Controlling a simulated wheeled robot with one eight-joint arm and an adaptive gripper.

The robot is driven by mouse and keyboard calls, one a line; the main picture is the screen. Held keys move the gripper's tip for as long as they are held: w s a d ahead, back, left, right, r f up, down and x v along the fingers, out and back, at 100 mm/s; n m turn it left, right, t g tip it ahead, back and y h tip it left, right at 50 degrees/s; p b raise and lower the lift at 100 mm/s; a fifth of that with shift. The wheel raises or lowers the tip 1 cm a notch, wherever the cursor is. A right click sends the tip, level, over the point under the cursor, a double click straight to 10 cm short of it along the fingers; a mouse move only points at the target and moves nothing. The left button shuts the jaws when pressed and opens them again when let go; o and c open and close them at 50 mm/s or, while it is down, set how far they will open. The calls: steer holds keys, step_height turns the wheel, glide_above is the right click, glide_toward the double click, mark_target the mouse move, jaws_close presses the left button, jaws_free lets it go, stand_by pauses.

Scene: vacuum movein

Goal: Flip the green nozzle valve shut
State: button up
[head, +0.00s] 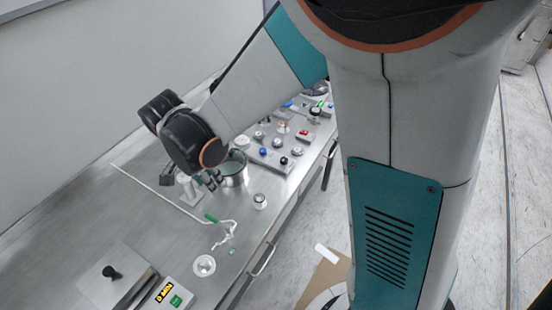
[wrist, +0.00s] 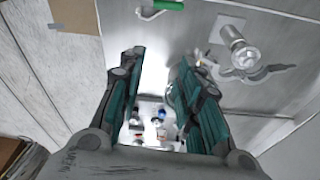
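The green valve handle (head: 211,218) is a small lever at the near end of a thin pale tube (head: 160,190) on the steel bench. A pale branched nozzle piece (head: 226,232) lies beside it. In the wrist view the green handle (wrist: 168,4) shows at the top edge, beyond the fingertips and partly cut off. My gripper (head: 213,181) is above the bench, up and left of the handle in the head view, apart from it. In the wrist view my gripper (wrist: 160,58) has its two fingers spread, with nothing held between them. I cannot tell the valve's position.
A metal pot (head: 233,170) stands close by my gripper. A small jar (head: 260,201) and a white round dish (head: 204,266) stand near the handle. A yellow-labelled box (head: 166,294) is at the near end.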

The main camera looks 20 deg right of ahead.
steer(key=w+d+r+t, duration=0.2)
steer(key=w+d+r, duration=0.3)
steer(key=w+d, duration=0.15)
steer(key=s+d+n+t+b, duration=0.1)
steer(key=s+d+n+b, duration=0.1)
steer(key=s+n, duration=0.2)
steer(key=s+d+r+n+t+y+b, duration=0.1)
steer(key=s+d+n+b, duration=0.2)
steer(key=s, duration=0.5)
steer(key=s+d+n+t+b, duration=0.1)
steer(key=s+d+n+b, duration=0.2)
steer(key=s, duration=0.3)
steer(key=shift+s+r+n+t+y, duration=0.2)
steer(key=shift+r+n+t+y, duration=0.2)
steer(key=shift+n, duration=0.5)
steer(key=shift+s+d+f+n+b, duration=0.1)
steer(key=shift+s+f+n+b, duration=0.3)
steer(key=shift+s+f+b, duration=0.15)
